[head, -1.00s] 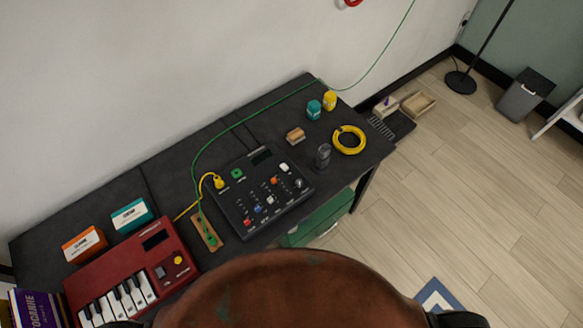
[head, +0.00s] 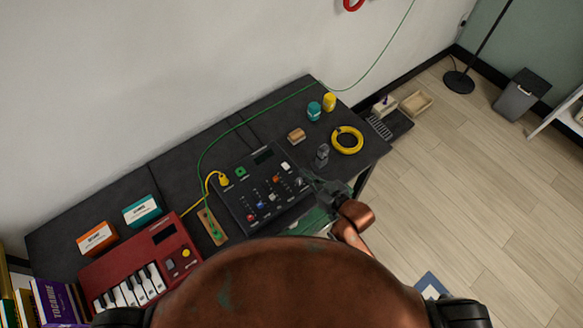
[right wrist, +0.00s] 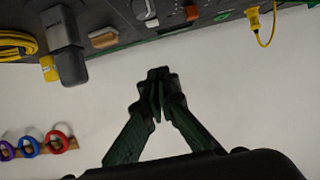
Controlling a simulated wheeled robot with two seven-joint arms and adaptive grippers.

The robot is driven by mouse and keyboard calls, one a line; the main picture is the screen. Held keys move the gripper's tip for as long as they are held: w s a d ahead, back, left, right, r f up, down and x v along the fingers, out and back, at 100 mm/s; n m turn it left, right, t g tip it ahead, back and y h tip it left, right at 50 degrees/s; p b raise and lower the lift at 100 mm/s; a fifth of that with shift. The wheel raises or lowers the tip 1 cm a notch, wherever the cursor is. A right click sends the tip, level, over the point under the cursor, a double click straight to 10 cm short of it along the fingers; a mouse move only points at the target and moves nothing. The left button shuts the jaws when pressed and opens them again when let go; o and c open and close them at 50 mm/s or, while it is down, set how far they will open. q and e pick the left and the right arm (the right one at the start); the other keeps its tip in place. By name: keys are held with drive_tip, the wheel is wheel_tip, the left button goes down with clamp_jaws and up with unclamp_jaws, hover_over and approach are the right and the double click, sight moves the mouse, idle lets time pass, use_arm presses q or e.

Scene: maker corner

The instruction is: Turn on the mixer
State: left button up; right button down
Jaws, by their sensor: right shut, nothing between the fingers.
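The black mixer (head: 240,203) lies on the dark table in the head view, with coloured slider caps, a small dark display, and a green and a yellow plug at its far left side. My right gripper (head: 307,179) is shut and empty at the mixer's right edge, near a knob; I cannot tell whether it touches. In the right wrist view the closed fingertips (right wrist: 157,82) show against the pale wall, with part of the mixer (right wrist: 207,8) along the top. The mixer's power switch is not clearly identifiable. My left gripper is out of view.
A dark grey microphone-like object (head: 322,155), a yellow cable coil (head: 347,140) and a small wooden block (head: 296,135) lie right of the mixer. A red keyboard (head: 150,262) stands to its left. A green cable (head: 230,128) runs behind. A green case sits below the table.

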drive_tip(key=b, duration=0.1)
hover_over(291, 172)
drive_tip(key=f, duration=0.4)
drive_tip(key=shift+w+a, duration=0.3)
drive_tip(key=shift+s+d+f, duration=0.1)
drive_tip(key=shift+f, duration=0.4)
drive_tip(key=shift+s+d+f, duration=0.1)
drive_tip(key=shift+f, duration=0.35)
drive_tip(key=shift+s+f, duration=0.1)
drive_tip(key=shift+f, duration=0.8)
drive_tip(key=shift+d, duration=0.1)
